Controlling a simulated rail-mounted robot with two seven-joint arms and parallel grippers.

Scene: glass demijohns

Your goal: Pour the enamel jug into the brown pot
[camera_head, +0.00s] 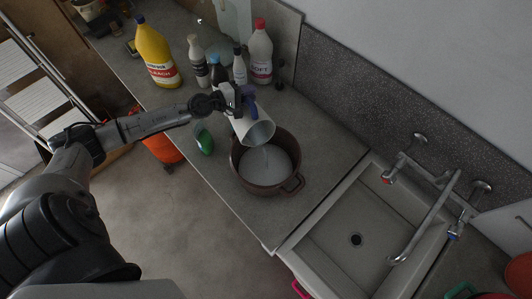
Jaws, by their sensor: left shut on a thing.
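My left gripper (241,98) is shut on the blue handle of the white enamel jug (256,131). The jug is tilted steeply, with its mouth down over the brown pot (281,189). A thin pale stream appears to run from the jug's lip into the pot. The pot stands upright on the counter with its opening up, and whitish liquid (266,170) covers its bottom. How much is left inside the jug is hidden. My right gripper is not in view.
A green-labelled item (203,139) lies left of the pot near the counter edge. A yellow bleach bottle (156,55), a white bottle with a red cap (260,54) and other bottles stand behind. The sink (352,239) and tap (428,215) are at the right.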

